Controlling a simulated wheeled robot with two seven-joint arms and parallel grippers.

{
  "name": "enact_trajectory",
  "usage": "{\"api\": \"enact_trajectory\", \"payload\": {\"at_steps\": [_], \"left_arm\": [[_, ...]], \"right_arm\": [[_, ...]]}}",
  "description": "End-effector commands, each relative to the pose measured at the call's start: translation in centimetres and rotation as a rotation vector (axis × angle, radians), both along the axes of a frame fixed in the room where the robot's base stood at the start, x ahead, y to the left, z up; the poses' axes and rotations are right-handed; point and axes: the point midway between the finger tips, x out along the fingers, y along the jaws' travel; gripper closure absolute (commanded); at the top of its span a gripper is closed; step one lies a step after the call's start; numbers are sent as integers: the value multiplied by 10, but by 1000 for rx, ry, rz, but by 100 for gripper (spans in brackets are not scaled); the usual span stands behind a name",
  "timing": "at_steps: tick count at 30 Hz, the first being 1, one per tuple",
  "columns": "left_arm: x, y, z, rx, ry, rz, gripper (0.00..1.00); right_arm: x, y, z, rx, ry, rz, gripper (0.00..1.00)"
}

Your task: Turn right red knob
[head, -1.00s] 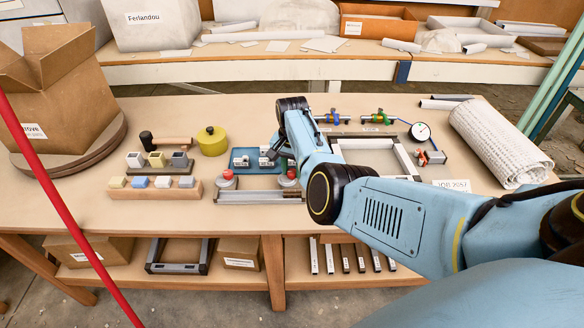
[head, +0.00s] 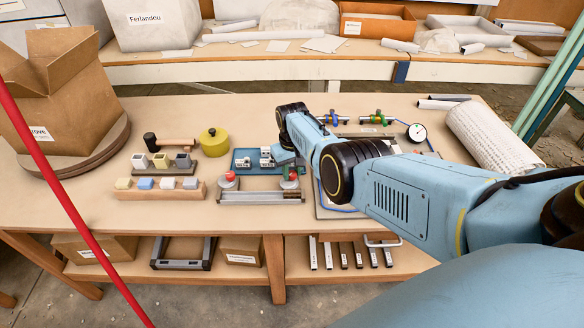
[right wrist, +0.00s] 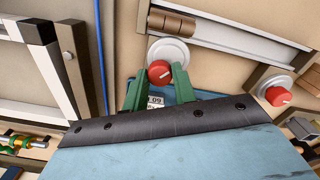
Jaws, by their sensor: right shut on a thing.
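The right red knob (head: 290,172) sits on a pale round base at the right end of a grey frame (head: 262,197). In the right wrist view this red knob (right wrist: 159,69) lies between the tips of my right gripper's green fingers (right wrist: 157,78), which are shut on it. A small white mark shows on its top. In the head view my right gripper is mostly hidden behind my own arm. The left red knob (head: 230,176) stands apart, and it also shows in the right wrist view (right wrist: 278,96). My left gripper is not in view.
A blue tray (head: 240,164) with small metal blocks lies just behind the knobs. A light metal frame (right wrist: 45,65) and a blue cable (right wrist: 101,40) are beside the right knob. A wooden block rack (head: 160,191) stands at left. The front table strip is clear.

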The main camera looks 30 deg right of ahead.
Motion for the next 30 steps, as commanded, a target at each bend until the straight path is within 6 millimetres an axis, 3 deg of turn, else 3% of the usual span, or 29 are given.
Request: {"api": "enact_trajectory", "payload": {"at_steps": [18, 30], "left_arm": [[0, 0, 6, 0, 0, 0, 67], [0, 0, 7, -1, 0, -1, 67]], "right_arm": [[0, -1, 0, -2, 0, 545, 96], [0, 0, 0, -1, -1, 725, 96]]}}
